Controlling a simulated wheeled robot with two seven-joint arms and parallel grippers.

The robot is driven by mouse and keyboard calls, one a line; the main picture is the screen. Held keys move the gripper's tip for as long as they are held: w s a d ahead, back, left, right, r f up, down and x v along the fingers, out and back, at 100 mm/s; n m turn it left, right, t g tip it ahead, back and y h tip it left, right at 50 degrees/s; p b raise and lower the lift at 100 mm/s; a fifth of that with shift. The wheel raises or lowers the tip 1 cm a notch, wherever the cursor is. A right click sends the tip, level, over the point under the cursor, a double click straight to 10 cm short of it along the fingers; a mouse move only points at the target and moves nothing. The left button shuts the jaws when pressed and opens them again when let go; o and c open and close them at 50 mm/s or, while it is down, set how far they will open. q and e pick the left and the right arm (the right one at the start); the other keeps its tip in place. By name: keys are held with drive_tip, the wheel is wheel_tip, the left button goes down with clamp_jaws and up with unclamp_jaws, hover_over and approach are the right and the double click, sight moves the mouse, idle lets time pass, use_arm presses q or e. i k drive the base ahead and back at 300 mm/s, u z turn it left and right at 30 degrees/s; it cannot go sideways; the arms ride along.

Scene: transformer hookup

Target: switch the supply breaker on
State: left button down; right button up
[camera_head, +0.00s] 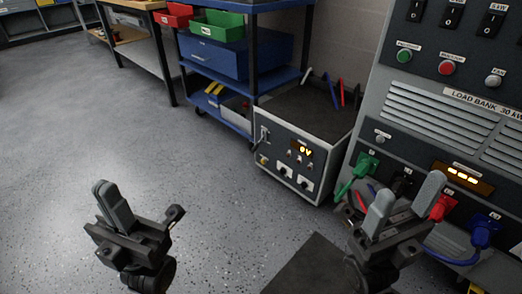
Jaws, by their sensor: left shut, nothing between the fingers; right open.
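A grey transformer box (284,158) stands on the floor right of centre, with a lit display (306,150) that seems to read 0V. A small pale switch (265,134) sits at the upper left of its front panel. It looks like a breaker, but its label and position are too small to read. My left gripper (112,203) is shut and empty at the lower left, over the floor and well apart from the box. My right gripper (405,202) is open and empty at the lower right, in front of the load bank (442,102).
Green (366,164), black, red (442,208) and blue (484,229) plugs and cables are at the load bank's lower front, close to my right gripper. A blue-shelved cart (240,64) with bins stands behind the box. The floor (150,140) at left is clear.

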sight(254, 148)
drive_tip(key=z, duration=0.05)
drive_tip(key=k, duration=0.65)
drive_tip(key=z, duration=0.35)
drive_tip(key=i, duration=0.65)
drive_tip(key=z, duration=0.55)
drive_tip(key=i, duration=0.6)
